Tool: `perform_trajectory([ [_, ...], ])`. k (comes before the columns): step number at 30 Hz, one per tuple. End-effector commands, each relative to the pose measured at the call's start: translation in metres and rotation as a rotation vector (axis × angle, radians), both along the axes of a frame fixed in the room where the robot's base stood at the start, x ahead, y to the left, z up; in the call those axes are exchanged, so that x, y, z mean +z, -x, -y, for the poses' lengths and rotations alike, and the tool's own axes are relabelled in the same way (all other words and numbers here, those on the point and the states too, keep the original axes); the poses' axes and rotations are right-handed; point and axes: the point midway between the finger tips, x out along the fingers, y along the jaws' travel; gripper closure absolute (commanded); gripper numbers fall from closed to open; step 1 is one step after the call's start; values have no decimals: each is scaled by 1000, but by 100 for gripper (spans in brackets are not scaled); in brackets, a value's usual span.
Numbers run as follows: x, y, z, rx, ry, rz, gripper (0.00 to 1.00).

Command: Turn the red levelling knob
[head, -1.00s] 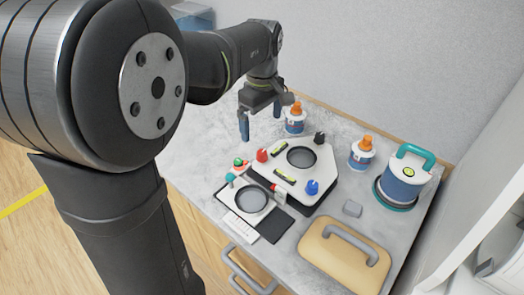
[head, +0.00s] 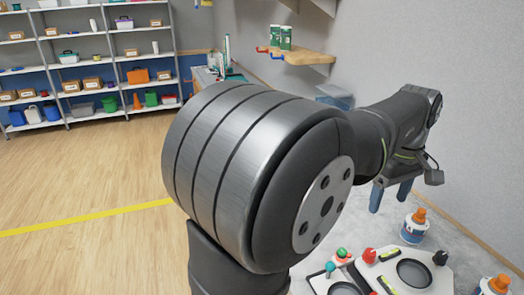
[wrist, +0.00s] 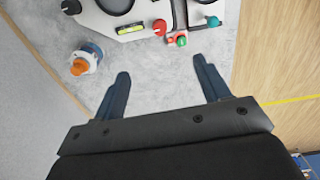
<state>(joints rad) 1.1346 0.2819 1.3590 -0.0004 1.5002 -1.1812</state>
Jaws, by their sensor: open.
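The lower part of the plate is cut off in the head view.
An orange-capped bottle (head: 415,226) stands close to my gripper, with another (head: 496,285) at the lower right. A small red-and-green part (head: 342,256) and a teal knob (head: 330,267) sit just left of the red knob. A wall runs behind the counter. Shelves stand far left.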

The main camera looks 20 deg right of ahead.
Motion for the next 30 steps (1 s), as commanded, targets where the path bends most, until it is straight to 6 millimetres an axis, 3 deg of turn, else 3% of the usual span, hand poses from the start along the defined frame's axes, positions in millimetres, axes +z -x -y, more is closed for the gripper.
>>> perform_trajectory([
  [1, -4, 0, 0, 9, -1, -1, 41],
  [3, -3, 0, 0, 8, 1, 0, 52],
  [11, -20, 0, 0, 7, -2, -1, 52],
  [30, -151, 0, 0, 8, -2, 0, 52],
])
